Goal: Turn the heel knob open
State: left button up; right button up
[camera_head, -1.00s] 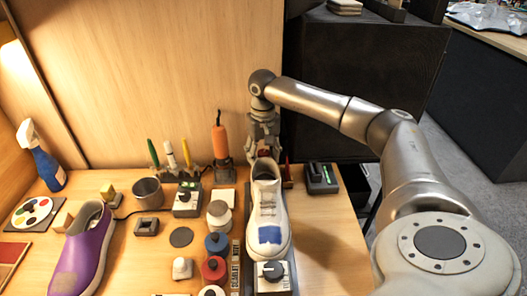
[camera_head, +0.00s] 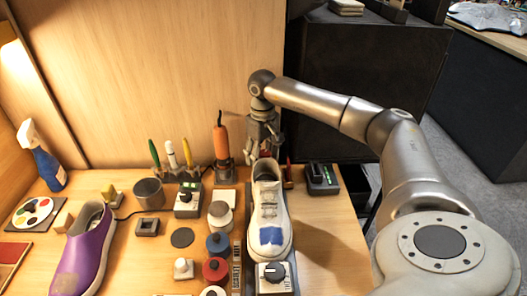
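A white sneaker (camera_head: 269,213) with a blue patch on its toe stands on a narrow stand, toe toward me. A black knob (camera_head: 272,272) on a light panel sits in front of the toe; its label is too small to read. My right gripper (camera_head: 265,153) hangs behind the sneaker's heel, fingers pointing down. Its fingers look spread apart, with nothing visibly held. No separate heel knob can be made out; the area behind the heel is partly hidden by the gripper and the shoe. My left gripper is not in view.
An orange-handled tool (camera_head: 221,142) stands in a holder just left of the gripper. A dark box with a green light (camera_head: 321,178) sits to its right. Several jars (camera_head: 216,270) line the sneaker's left side; a purple shoe (camera_head: 85,252) lies further left. The table's right front is bare.

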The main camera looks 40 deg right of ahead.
jog(key=shift+d+r+p, duration=0.35)
jog(key=shift+r+p, duration=0.2)
jog(key=shift+r, duration=0.3)
jog(key=r, duration=0.1)
jog(key=s+r+p, duration=0.1)
jog(key=r, duration=0.1)
jog(key=shift+s+p, duration=0.15)
jog(key=shift+p, duration=0.15)
jog(key=shift+c, duration=0.6)
jog(key=shift+r, duration=0.25)
jog(key=shift+w+p, duration=0.25)
jog(key=shift+p, duration=0.1)
jog(key=shift+w+a+f, duration=0.15)
jog(key=shift+w, duration=0.05)
jog(key=shift+s, duration=0.1)
